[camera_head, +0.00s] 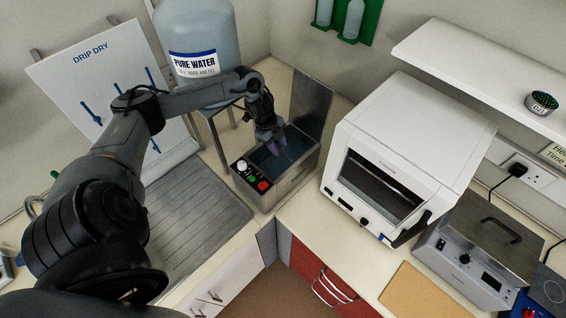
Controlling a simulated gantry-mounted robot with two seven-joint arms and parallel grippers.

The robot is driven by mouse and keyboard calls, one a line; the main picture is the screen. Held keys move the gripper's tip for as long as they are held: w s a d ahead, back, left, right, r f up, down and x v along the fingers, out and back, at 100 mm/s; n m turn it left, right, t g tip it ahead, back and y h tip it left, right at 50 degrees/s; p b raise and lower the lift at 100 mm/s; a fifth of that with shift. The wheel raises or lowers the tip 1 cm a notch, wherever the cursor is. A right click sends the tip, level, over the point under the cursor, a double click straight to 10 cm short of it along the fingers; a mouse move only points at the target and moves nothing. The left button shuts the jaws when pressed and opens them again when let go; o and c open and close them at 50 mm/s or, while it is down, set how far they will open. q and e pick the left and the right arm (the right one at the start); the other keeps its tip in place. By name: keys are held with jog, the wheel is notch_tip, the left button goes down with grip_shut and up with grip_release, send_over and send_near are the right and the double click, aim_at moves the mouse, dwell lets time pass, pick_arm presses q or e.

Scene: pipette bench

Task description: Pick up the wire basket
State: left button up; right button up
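I cannot make out a wire basket clearly in this view. My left gripper (276,147) points down at the mouth of an open metal bath (292,186), with its fingertips at or just inside the opening. The bath's inside looks dark bluish, and the gripper covers part of it, so I cannot tell what is in it. The gap between the fingers is too small to read, and I see nothing clearly held. My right gripper is not in view.
The bath's raised lid (312,103) stands behind it. A water container (203,40) is at the back left, above a ribbed drainer (195,225). A white oven (405,150) stands to the right. A tan board (420,293) lies on the front counter.

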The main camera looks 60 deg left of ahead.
pick_arm(q)
send_over(283, 166)
jog(key=shift+f+p, duration=0.35)
jog(key=shift+f, duration=2.75)
grip_shut()
